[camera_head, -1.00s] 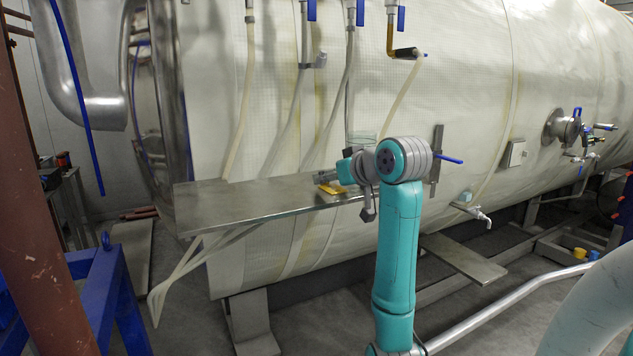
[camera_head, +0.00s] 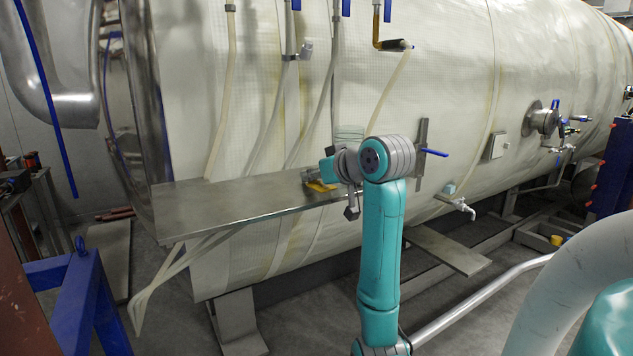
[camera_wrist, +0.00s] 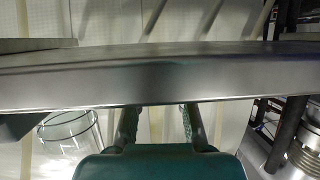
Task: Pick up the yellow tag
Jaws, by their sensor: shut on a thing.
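The yellow tag (camera_head: 320,187) shows as a small flat patch near the front edge of the metal shelf (camera_head: 225,205) in the head view, partly covered by my gripper. My gripper (camera_head: 312,177) reaches leftward over the shelf's right part, low at the tag, and is shut on it. In the wrist view, the two fingers (camera_wrist: 157,112) stand apart, and their tips are hidden by the shelf's grey edge (camera_wrist: 150,84). The tag cannot be made out there. Whether it is clear of the shelf cannot be told.
The large pale insulated vessel (camera_head: 270,90) stands close behind the shelf, with hoses and pipes down its side. A clear glass vessel (camera_head: 349,133) is behind my wrist. A blue-handled valve (camera_head: 432,153) is to the right. The shelf's left part is bare.

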